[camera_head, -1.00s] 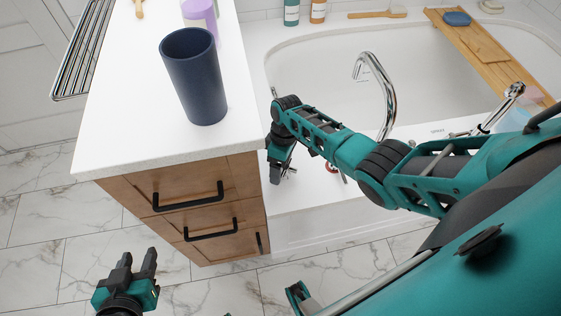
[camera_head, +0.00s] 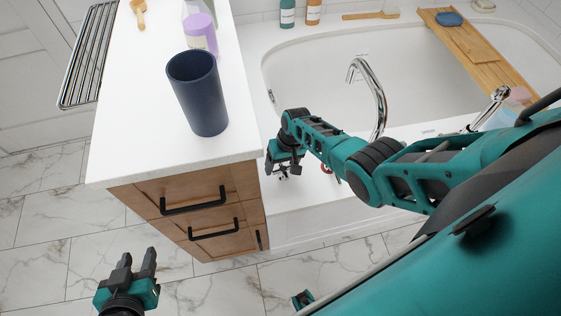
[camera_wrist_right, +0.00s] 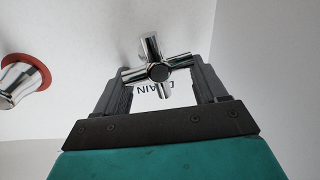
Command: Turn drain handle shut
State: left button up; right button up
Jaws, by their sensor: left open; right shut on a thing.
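The drain handle (camera_wrist_right: 158,71) is a chrome cross-shaped knob in the right wrist view, with the printed label "DRAIN" partly hidden behind it. My right gripper (camera_wrist_right: 162,75) has its two dark fingers on either side of the handle, closed on its side arms. In the head view my right gripper (camera_head: 283,170) is at the tub deck beside the cabinet, and the handle there is mostly hidden. My left gripper (camera_head: 134,263) is open and empty above the floor, in front of the cabinet.
A chrome knob with a red ring (camera_wrist_right: 24,78) stands left of the handle. The wooden cabinet (camera_head: 185,205) stands close to my right gripper, with a dark blue cup (camera_head: 198,95) on its white top. A curved chrome faucet (camera_head: 377,95) rises behind my right arm.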

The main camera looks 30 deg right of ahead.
jog(key=shift+s+a+m, duration=0.1)
jog(key=shift+s+m, duration=0.15)
jog(key=shift+m, duration=0.35)
jog(key=shift+f, duration=0.15)
jog(key=shift+s, duration=0.1)
jog(key=o, duration=0.7)
jog(key=shift+o, duration=0.2)
